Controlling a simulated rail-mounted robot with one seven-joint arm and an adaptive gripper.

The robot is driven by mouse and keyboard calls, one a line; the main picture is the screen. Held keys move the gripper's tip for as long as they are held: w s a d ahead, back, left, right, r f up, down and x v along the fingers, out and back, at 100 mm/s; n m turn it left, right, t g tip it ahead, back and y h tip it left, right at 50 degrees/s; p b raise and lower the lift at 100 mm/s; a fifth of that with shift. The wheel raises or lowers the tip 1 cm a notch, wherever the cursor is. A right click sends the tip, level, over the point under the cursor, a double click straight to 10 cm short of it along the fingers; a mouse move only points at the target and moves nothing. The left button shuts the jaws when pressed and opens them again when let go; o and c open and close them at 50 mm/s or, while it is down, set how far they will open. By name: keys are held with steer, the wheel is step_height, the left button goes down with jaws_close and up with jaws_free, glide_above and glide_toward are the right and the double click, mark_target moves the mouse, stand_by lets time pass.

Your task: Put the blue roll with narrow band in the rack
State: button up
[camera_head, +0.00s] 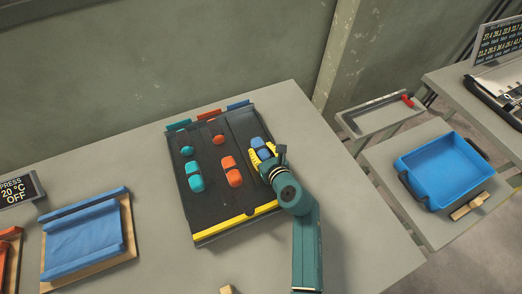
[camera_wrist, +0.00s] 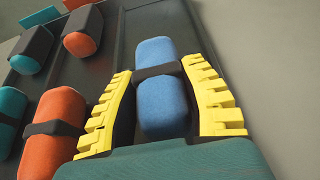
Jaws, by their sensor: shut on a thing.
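The blue roll (camera_head: 260,147) with a narrow dark band is between the yellow fingers of my gripper (camera_head: 264,155). In the wrist view the blue roll (camera_wrist: 162,100) lies lengthwise between the fingers, and my gripper (camera_wrist: 157,76) is shut on its sides. The rack (camera_head: 240,123) is a dark, slanted tray with lanes, a yellow front edge, and teal, orange and blue tabs along its back. The roll is over the right lane, in line with the blue tab (camera_head: 237,104). Whether it touches the lane floor I cannot tell.
In the rack, narrow-banded teal (camera_head: 196,182) and orange (camera_head: 232,174) rolls lie in front of wide-banded teal (camera_head: 187,150) and orange (camera_head: 216,138) ones. A blue cloth on a board (camera_head: 90,238) lies at left. A blue bin (camera_head: 447,170) stands on a side table.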

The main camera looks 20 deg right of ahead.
steer(key=o, duration=1.1)
steer(key=shift+o, duration=0.2)
